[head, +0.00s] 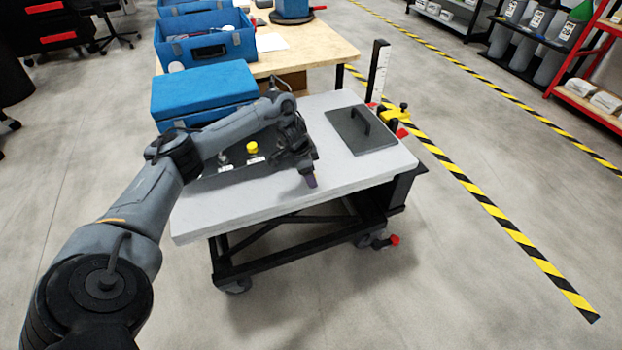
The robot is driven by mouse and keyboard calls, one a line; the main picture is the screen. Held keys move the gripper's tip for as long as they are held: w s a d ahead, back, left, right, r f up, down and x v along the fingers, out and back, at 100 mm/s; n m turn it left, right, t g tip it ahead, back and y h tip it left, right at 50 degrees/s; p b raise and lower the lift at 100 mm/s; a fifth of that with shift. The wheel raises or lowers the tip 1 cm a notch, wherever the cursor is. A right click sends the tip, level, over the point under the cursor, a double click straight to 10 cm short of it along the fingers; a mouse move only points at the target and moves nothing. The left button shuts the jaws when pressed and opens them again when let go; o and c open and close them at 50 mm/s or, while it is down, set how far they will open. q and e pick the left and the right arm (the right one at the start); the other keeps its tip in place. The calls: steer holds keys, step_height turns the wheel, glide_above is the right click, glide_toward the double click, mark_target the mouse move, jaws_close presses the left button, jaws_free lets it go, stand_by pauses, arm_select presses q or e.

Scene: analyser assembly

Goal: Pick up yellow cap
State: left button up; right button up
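A small round yellow cap (252,147) sits on a dark panel (205,183) on the left half of the grey cart top, partly behind my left arm. My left gripper (310,180) is to the right of the cap, pointing down over the cart top and apart from the cap. It is small and dark here, so whether its fingers are open or shut is unclear. I see nothing clearly held in it. My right gripper is not in view.
A dark plate with a handle (362,130) lies on the right of the cart top (345,178). A yellow clamp (397,116) and an upright ruler-like post (377,70) stand at its far right edge. Blue cases (205,90) stand behind. The front strip is clear.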

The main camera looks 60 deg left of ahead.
arm_select(q)
steer(key=c, duration=1.1)
steer(key=shift+r, duration=0.1)
step_height(320, 180, up, 5)
steer(key=p, duration=0.3)
steer(key=w+d+r+p, duration=0.3)
steer(key=d+r+p, duration=0.2)
steer(key=d, duration=0.5)
steer(key=s+a+r+n+y+p, duration=0.1)
steer(key=a+n+p, duration=0.2)
steer(key=a, duration=0.4)
steer(key=s+a+r+n+y+p, duration=0.1)
steer(key=a+n+p, duration=0.3)
steer(key=a, duration=0.4)
steer(key=s+a+r+n+y+p, duration=0.1)
steer(key=s+a+r+n+p, duration=0.1)
steer(key=a, duration=0.6)
steer(key=shift+s+a+r+n+g+p, duration=0.1)
steer(key=shift+s+r+n+g+p, duration=0.2)
steer(key=shift+n, duration=0.4)
steer(key=shift+s+a+r+n+p, duration=0.1)
steer(key=shift+s+n+p, duration=0.2)
steer(key=shift+n+p, duration=0.3)
steer(key=shift+s+p, duration=0.3)
steer(key=shift+s, duration=0.15)
